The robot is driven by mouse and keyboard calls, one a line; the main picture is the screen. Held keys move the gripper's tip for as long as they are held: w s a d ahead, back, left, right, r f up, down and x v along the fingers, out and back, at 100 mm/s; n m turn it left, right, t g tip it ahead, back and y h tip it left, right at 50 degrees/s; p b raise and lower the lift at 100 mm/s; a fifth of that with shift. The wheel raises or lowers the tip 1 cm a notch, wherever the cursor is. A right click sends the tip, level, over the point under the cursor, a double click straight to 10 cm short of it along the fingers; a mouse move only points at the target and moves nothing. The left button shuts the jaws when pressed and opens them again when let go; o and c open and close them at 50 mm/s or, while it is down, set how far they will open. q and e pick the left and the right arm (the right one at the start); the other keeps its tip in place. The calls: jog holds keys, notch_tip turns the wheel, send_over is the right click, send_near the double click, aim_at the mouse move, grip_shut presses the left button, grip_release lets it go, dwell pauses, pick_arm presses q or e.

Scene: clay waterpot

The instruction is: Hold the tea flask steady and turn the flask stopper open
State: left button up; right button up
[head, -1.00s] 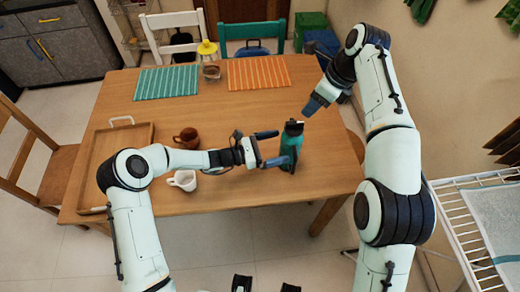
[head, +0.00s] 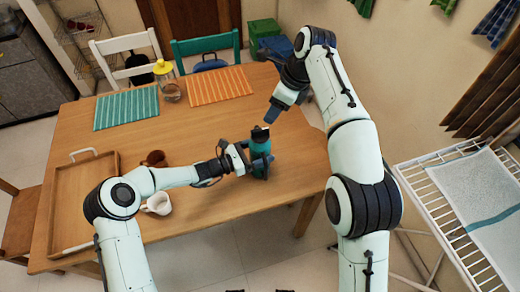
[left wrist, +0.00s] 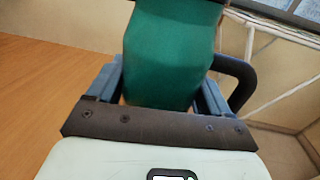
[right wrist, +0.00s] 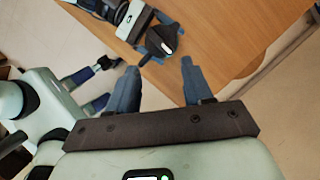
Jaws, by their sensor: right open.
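The tea flask (head: 261,160) stands upright on the table, teal-green with a dark stopper (head: 261,132). My left gripper (head: 259,162) is around the flask body, one finger on either side. In the left wrist view the green flask body (left wrist: 168,60) fills nearly all the space between the fingers. Whether both fingers press on it I cannot tell. My right gripper (head: 272,114) is open and empty, above and to the right of the stopper, not touching it. In the right wrist view the dark stopper (right wrist: 162,40) shows beyond its fingers.
A brown mug (head: 154,158) and a white mug (head: 157,204) stand left of the flask, near my left forearm. A wooden tray (head: 60,205) lies at the left edge. A yellow-lidded jar (head: 169,90) and two placemats lie at the back. The table's middle is clear.

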jog(key=o, duration=0.5)
jog(key=shift+a+f, duration=0.1)
jog(key=shift+a, duration=0.15)
jog(key=s+a+f+n+y, duration=0.25)
jog(key=a+f+n, duration=0.2)
jog(key=a, duration=0.25)
jog(key=s+a+f+n+y, duration=0.1)
jog(key=s+a+f+n, duration=0.3)
jog(key=a, duration=0.3)
jog(key=s+d+f+n+t+h, duration=0.1)
jog(key=s+d+f+n+t, duration=0.1)
jog(key=s+d+f+n, duration=0.45)
jog(key=s+d+f+n+t+h, duration=0.1)
jog(key=s+d+f+n+t, duration=0.1)
jog(key=s+f+n, duration=0.5)
jog(key=n+t, duration=0.3)
jog(key=t, duration=0.9)
send_near(261, 132)
jog(key=shift+h, duration=0.35)
jog(key=x, duration=1)
jog(key=shift+w+a+r, duration=0.1)
jog(key=shift+w+a, duration=0.25)
